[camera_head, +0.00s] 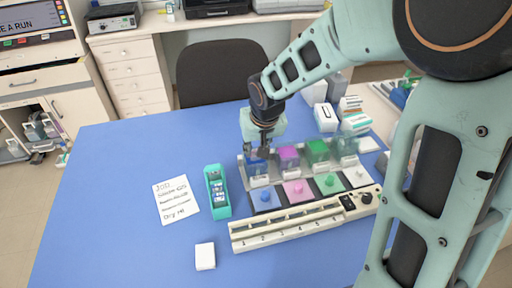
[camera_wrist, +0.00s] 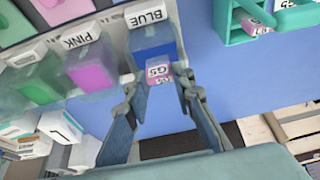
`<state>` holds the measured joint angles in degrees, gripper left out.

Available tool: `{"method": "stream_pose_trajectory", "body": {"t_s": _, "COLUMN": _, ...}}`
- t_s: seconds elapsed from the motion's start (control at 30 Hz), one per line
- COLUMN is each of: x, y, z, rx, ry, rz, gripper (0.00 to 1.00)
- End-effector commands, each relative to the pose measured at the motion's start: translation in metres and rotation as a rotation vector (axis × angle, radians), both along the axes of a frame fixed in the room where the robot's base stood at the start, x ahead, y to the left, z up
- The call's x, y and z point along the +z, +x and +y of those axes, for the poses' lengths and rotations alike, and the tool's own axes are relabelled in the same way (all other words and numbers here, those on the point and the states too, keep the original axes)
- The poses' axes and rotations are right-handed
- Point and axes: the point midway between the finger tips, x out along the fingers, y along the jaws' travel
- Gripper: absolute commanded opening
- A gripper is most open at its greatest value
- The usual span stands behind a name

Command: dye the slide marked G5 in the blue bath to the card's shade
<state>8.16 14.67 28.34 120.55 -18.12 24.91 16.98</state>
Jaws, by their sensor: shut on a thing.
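My gripper (camera_head: 262,150) points down over the blue bath (camera_head: 257,167) at the left end of the bath row. In the wrist view my gripper (camera_wrist: 158,86) is shut on the slide marked G5 (camera_wrist: 158,73), near its pink-and-white label. The slide's label end shows at the mouth of the blue bath (camera_wrist: 153,42), which bears a BLUE tag. The slide's glass is hidden, so its shade and depth in the bath cannot be told. The white job card (camera_head: 176,200) lies on the table at left; its small handwriting is only partly readable.
The pink bath (camera_head: 288,157) and green bath (camera_head: 317,150) stand right of the blue one, with coloured lids in front. A teal slide rack (camera_head: 217,205) and a long numbered rail (camera_head: 290,229) stand nearer. A white block (camera_head: 205,256) lies at front. The blue table (camera_head: 110,200) is clear at left.

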Motion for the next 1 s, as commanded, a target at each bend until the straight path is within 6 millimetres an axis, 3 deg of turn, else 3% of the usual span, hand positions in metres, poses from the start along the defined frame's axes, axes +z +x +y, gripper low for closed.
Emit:
{"method": "stream_pose_trajectory", "body": {"t_s": 0.27, "x": 0.005, "y": 0.000, "z": 0.000, "rx": 0.000, "ry": 0.000, "rz": -0.001, "gripper": 0.00}}
{"method": "stream_pose_trajectory", "body": {"t_s": 1.0, "x": 0.092, "y": 0.000, "z": 0.000, "rx": 0.000, "ry": 0.000, "rz": -0.001, "gripper": 0.00}}
